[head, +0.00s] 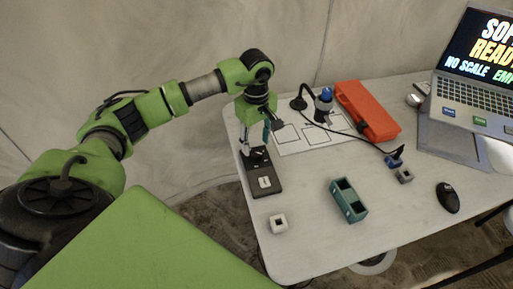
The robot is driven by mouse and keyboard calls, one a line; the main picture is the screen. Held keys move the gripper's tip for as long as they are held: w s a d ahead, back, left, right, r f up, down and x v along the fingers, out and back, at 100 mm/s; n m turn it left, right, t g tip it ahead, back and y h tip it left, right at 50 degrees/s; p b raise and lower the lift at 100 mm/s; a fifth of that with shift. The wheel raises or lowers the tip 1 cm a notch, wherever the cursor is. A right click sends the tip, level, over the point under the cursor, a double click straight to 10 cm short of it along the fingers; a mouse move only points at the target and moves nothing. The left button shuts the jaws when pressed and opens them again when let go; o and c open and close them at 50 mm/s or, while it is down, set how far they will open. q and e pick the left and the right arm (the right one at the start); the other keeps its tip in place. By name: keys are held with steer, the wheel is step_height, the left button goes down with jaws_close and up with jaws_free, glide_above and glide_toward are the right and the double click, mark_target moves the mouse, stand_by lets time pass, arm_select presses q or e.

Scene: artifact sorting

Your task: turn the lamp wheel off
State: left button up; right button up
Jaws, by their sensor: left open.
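A black stand (265,182) with a small pale piece on its base stands at the table's left edge. A black gooseneck device (300,98) with a blue-topped cylindrical head (325,100) stands at the back, over a white sheet. A thin black cable runs from it to the right, with a small dark part (362,127) along it. I cannot tell which part is the lamp wheel; it is too small or hidden. My left gripper (267,136) is open, pointing down just above the black stand and partly hiding it. My right gripper is not in view.
On the white table (310,245) are an orange case (368,110), a teal two-compartment box (348,200), a white cube (278,224), a grey cube (404,175), a small blue part (394,160), a black mouse (447,197) and a laptop (465,98). The front middle is clear.

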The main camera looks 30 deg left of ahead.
mark_target(256, 152)
arm_select(q)
step_height(256, 152, down, 3)
steer(key=shift+s+r, duration=0.1)
steer(key=shift+r, duration=0.1)
steer(key=shift+f, duration=0.7)
steer(key=shift+c, duration=1.1)
steer(key=c, duration=0.9)
steer(key=shift+o, duration=0.2)
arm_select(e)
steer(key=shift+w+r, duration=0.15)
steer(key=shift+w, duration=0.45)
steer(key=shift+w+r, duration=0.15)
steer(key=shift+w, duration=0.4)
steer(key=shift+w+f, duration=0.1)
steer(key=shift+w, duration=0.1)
